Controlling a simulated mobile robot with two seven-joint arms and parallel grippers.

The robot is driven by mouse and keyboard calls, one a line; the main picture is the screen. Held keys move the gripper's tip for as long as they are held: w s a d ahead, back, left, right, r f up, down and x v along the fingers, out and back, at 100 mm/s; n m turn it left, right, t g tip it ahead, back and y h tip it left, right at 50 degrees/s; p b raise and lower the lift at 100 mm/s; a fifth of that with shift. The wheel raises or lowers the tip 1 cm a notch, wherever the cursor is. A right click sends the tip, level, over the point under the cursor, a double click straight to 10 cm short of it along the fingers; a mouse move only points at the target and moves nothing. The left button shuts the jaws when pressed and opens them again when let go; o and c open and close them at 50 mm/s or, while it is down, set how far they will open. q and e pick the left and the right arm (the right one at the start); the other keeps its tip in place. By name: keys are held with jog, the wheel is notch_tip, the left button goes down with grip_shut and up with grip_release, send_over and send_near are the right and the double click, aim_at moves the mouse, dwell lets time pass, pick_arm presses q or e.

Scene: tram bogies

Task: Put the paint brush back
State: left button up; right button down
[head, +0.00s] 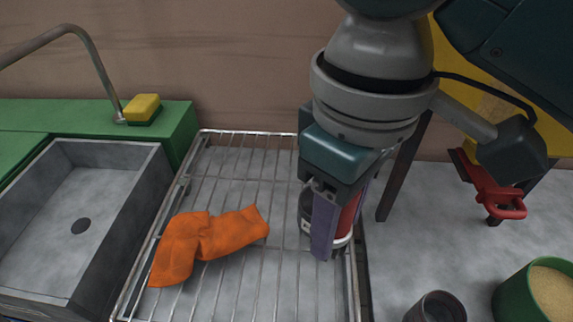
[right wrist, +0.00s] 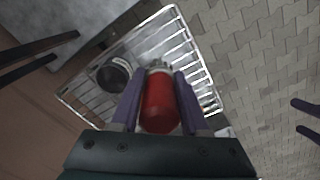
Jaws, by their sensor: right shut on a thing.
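I cannot make out a paint brush in either view. My right gripper (head: 338,225) points down over the wire rack (head: 225,190). It is shut on a red cylindrical thing (head: 347,217) with a pale band at its lower end. In the right wrist view the red thing (right wrist: 160,104) sits between the two purple fingers, its silvery end pointing away from the palm. A dark round container (right wrist: 115,74) stands on the rack close beside it. My left gripper (right wrist: 306,120) shows only at the right edge of the right wrist view, fingers apart and empty.
An orange cloth (head: 200,243) lies crumpled on the rack. A grey sink (head: 95,215) and a yellow-green sponge (head: 142,108) are at left. A dark cup (head: 437,308), a green bucket of sand-coloured stuff (head: 515,295) and a red clamp (head: 495,192) are at right.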

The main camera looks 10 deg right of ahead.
notch_tip(320, 180, down, 11)
jog(key=b, duration=0.2)
jog(key=shift+f+b, duration=0.1)
jog(key=shift+b, duration=0.25)
jog(key=shift+f+b, duration=0.7)
jog(key=shift+f, duration=1.3)
jog(key=shift+f, duration=0.15)
jog(key=shift+c, duration=2)
grip_release()
notch_tip(320, 180, up, 11)
jog(key=p, duration=0.3)
jog(key=shift+p, duration=0.35)
jog(key=shift+r, duration=0.7)
jog(key=s+a+f+m+t+y, duration=0.1)
jog(key=s+m+t+y, duration=0.15)
jog(key=s, duration=0.35)
jog(key=s+d+r+m+t+h, duration=0.1)
jog(key=s+d+m+h, duration=0.1)
jog(key=s+d, duration=0.4)
jog(key=d+m, duration=0.1)
jog(key=d, duration=0.3)
jog(key=shift+d, duration=0.15)
